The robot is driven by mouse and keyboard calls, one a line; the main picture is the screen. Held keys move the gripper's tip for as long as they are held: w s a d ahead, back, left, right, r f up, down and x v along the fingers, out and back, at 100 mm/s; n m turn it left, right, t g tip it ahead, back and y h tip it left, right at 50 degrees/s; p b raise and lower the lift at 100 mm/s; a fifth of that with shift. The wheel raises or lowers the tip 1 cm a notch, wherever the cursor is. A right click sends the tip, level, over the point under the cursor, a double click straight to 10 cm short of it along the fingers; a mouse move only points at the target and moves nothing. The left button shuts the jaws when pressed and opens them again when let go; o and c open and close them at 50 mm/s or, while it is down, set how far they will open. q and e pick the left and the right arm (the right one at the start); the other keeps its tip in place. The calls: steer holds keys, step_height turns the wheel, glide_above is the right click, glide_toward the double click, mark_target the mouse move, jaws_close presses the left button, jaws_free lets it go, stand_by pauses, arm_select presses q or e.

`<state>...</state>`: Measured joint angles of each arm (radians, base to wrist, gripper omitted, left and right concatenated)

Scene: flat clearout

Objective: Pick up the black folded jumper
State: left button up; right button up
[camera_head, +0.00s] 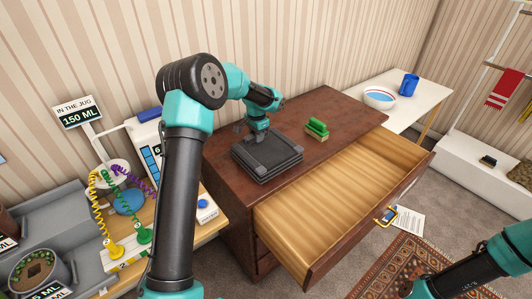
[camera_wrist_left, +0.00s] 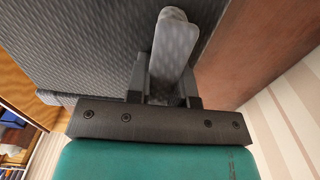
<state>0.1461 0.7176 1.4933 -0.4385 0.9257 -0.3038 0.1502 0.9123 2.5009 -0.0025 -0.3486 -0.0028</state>
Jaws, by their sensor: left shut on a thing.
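The black folded jumper (camera_head: 267,158) lies as a flat, dark square stack on top of the brown chest of drawers (camera_head: 345,118). My left gripper (camera_head: 259,139) reaches down to its far left edge and is shut on it. In the left wrist view the dark knitted jumper (camera_wrist_left: 80,40) fills the upper left, with the gripper (camera_wrist_left: 170,60) against its edge. The jumper looks flat on the chest top; I cannot tell whether any of it is lifted. My right arm shows at the lower right of the head view, but its gripper is out of sight.
The chest's top drawer (camera_head: 340,200) stands open and looks empty. A green sponge-like stack (camera_head: 317,129) sits right of the jumper. A white table (camera_head: 415,100) holds a bowl (camera_head: 379,97) and a blue cup (camera_head: 409,84). A cluttered bench with coiled cords stands at left.

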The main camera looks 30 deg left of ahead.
arm_select(q)
jaws_close()
steer(key=shift+r, duration=0.2)
steer(key=shift+r, duration=1.45)
steer(key=shift+s+d+r, duration=0.1)
steer(key=shift+s+r, duration=0.05)
steer(key=shift+r, duration=0.1)
steer(key=s+d, duration=0.2)
steer(key=s, duration=0.2)
steer(key=s+d+r, duration=0.1)
steer(key=s+d, duration=0.2)
steer(key=s, duration=0.2)
steer(key=s+d, duration=0.3)
steer(key=s, duration=0.1)
steer(key=shift+s+d+r, duration=0.1)
steer(key=shift+s+r, duration=0.05)
